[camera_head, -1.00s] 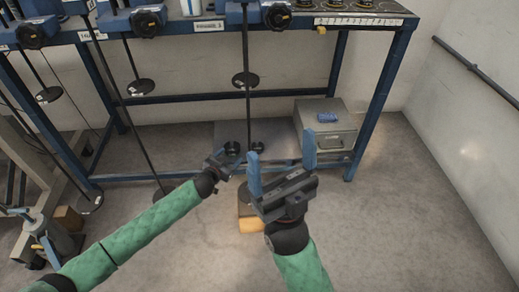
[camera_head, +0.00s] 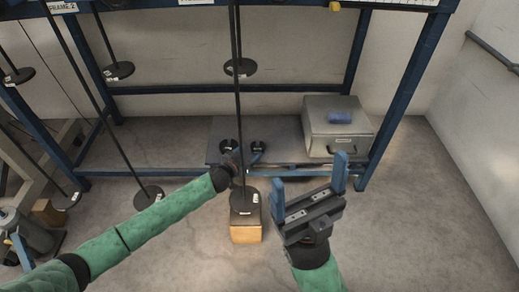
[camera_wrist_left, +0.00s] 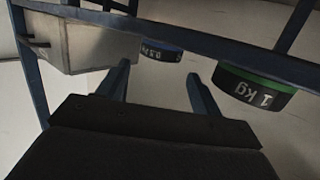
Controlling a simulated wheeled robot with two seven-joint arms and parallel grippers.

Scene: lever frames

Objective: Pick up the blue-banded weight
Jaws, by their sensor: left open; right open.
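The blue-banded weight, marked 0.5 kg, shows in the left wrist view (camera_wrist_left: 162,52). In the head view it is the small dark weight (camera_head: 258,147) on the low shelf, nearer the grey box. A green-banded 1 kg weight (camera_wrist_left: 258,90) stands beside it, and is the left one in the head view (camera_head: 228,146). My left gripper (camera_wrist_left: 158,78) is open and empty, with the blue-banded weight beyond its fingertips, roughly between them. In the head view the left gripper (camera_head: 243,162) is partly hidden by a hanging rod. My right gripper (camera_head: 311,172) is open and empty, in front of the shelf.
A grey box (camera_head: 336,128) with a blue object on top stands right of the weights on the low shelf (camera_head: 284,130). A rod with a dark disc (camera_head: 244,203) hangs before my left gripper, over a wooden block (camera_head: 245,234). Blue frame bars cross nearby. Floor at right is clear.

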